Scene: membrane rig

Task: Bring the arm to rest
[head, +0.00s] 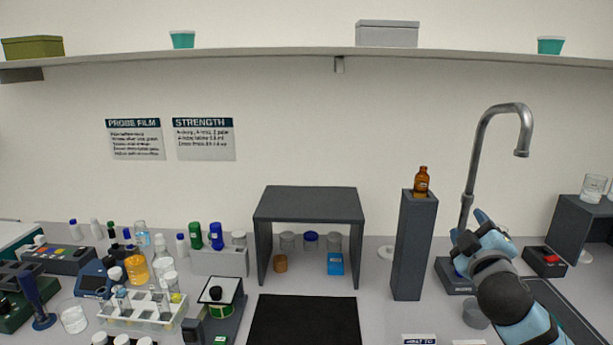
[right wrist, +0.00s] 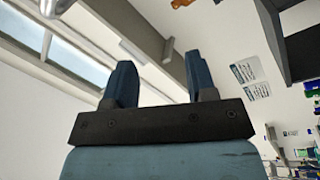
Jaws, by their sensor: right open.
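My right arm comes in from the lower right in the head view, with its blue right gripper (head: 481,225) raised in front of the faucet's base. In the right wrist view the two blue fingers of this gripper (right wrist: 160,85) stand apart with nothing between them. The gripper points upward there, toward the ceiling and wall. My left gripper is not in the head view.
A grey pillar (head: 415,250) with a brown bottle (head: 422,182) on top stands left of the gripper. The faucet (head: 472,160) rises behind it. A red-buttoned box (head: 544,262) is to its right. A dark mat (head: 303,322) lies bare at the front middle.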

